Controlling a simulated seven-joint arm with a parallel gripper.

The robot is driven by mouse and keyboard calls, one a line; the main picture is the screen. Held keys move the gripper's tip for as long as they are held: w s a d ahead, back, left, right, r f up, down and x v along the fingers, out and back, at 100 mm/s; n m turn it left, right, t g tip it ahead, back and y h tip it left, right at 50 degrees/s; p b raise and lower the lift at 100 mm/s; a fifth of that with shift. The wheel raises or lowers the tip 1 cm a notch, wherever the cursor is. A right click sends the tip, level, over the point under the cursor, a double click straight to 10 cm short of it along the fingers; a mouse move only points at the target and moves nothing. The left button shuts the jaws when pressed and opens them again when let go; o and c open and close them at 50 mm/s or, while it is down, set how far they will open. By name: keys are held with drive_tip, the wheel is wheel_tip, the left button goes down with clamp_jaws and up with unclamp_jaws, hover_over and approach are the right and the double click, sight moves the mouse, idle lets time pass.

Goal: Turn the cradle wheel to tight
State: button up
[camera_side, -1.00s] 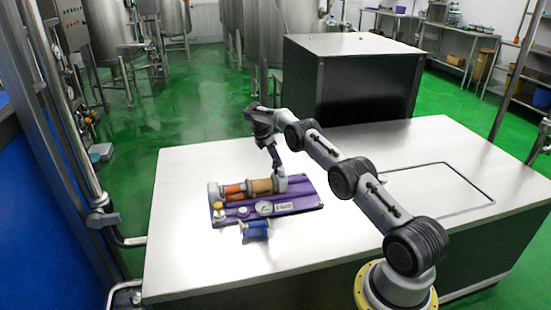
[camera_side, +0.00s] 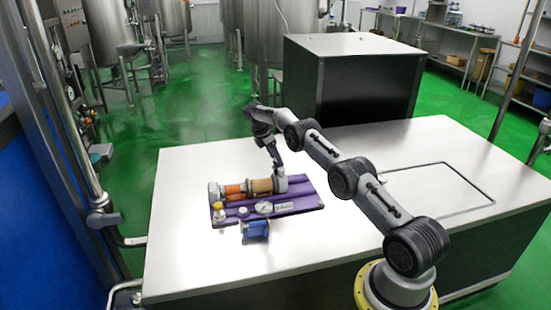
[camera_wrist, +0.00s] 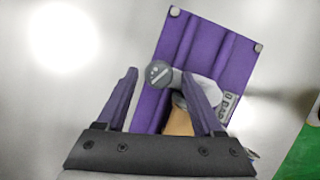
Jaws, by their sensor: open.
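The purple cradle (camera_side: 305,203) lies on the white table and holds a tan and orange cylinder (camera_side: 261,186) with grey end fittings. In the side view my gripper (camera_side: 279,161) points down at the cylinder's right end, and the knob is not clear.
A round gauge (camera_side: 264,207), a yellow-topped part (camera_side: 219,208) and a label plate (camera_side: 284,206) are on the cradle. A blue part (camera_side: 256,231) is at its front edge. The table is clear on the right, around a dark outlined rectangle (camera_side: 440,190).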

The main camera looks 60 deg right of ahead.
drive_tip(key=v, duration=0.7)
wheel_tip(320, 180, down, 4)
drive_tip(key=w+a+m+t+y, duration=0.1)
drive_tip(key=w+m+t, duration=0.15)
drive_tip(key=m, duration=0.35)
drive_tip(key=s+d+r+m+t, duration=0.1)
drive_tip(key=s+r+m+t, duration=0.3)
drive_tip(key=s+r+m, duration=0.65)
drive_tip(key=shift+m+y, duration=0.4)
drive_tip(key=shift+m, duration=0.25)
drive_tip(key=x, duration=1.4)
drive_tip(key=shift+w+d+f, duration=0.1)
drive_tip(key=shift+w+f, duration=0.2)
drive_tip(key=shift+w, duration=0.1)
